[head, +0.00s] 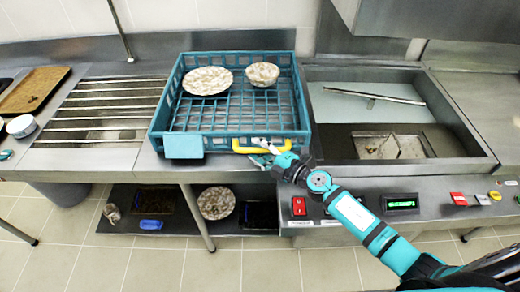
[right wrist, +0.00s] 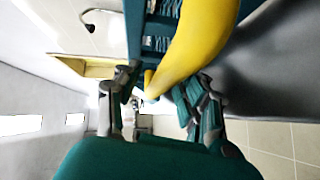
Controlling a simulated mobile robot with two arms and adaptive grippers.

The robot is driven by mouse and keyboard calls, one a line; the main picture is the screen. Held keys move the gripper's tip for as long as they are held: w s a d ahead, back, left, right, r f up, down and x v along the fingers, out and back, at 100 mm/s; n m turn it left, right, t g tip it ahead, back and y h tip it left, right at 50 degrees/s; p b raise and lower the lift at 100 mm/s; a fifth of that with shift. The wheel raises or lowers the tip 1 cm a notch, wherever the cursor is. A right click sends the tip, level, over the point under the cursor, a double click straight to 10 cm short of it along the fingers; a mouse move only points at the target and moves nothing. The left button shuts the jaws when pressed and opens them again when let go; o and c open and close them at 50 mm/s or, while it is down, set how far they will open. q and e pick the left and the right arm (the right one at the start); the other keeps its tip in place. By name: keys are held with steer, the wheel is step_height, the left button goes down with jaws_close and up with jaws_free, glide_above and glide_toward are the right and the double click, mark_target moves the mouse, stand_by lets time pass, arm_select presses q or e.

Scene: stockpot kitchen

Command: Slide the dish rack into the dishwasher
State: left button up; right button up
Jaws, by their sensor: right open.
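The teal dish rack (head: 172,120) sits on the steel counter left of the dishwasher (head: 450,130). A speckled plate (head: 208,80) and a speckled bowl (head: 262,73) are in it. A yellow handle (head: 243,149) is on its front side. My right gripper (head: 264,152) is at this handle, open. In the right wrist view the yellow handle (right wrist: 205,35) is close and reaches down between the spread fingers (right wrist: 160,100); whether they touch it I cannot tell. The dishwasher shows an open basin beside the rack, under a raised steel hood (head: 460,55). My left gripper is not seen.
A slatted steel rail section (head: 105,110) lies left of the rack, with a wooden tray (head: 35,90) and a small bowl (head: 21,126) beyond. A control panel (head: 400,203) with switches is at front right. A shelf below holds another speckled plate (head: 216,203).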

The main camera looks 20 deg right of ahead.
jaws_close()
stand_by(0.3)
